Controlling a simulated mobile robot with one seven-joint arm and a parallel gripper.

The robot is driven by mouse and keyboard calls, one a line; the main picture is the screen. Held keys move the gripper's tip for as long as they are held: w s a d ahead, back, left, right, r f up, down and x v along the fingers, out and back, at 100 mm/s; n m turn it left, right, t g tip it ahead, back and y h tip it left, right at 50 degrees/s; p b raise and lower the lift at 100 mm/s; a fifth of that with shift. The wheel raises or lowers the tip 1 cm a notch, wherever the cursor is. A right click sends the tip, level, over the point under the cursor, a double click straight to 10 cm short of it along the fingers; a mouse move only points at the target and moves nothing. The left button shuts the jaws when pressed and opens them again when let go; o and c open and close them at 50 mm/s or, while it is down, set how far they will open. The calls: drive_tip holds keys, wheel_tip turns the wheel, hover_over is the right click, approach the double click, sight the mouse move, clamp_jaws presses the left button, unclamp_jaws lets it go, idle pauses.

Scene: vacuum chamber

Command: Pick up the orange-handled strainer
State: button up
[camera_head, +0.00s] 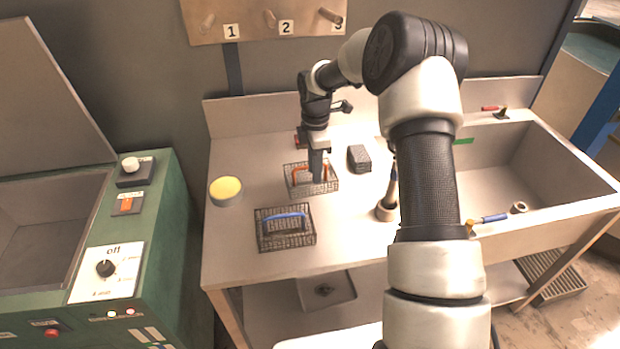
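The orange-handled strainer (297,191) is a dark wire basket with an orange handle (297,171), standing on the light worktop. My gripper (317,178) points down over the basket, at the right part of the orange handle. The gripper hides part of the handle and the basket. Whether its fingers are apart or closed on the handle is too small to tell. A similar basket with a blue handle (286,217) stands just in front of it, towards the bottom of the picture.
A yellow-topped round container (226,190) stands to the left. A dark block (359,158) lies right of my gripper. My arm covers part of the worktop. A sink (510,165) is at the right, a green machine (130,240) at the left. A numbered peg board (265,20) hangs behind.

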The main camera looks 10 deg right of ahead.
drive_tip(key=shift+s+f+p, duration=0.15)
drive_tip(key=shift+f+p, duration=0.25)
drive_tip(key=shift+f, duration=2.7)
drive_tip(key=shift+c, duration=0.3)
clamp_jaws()
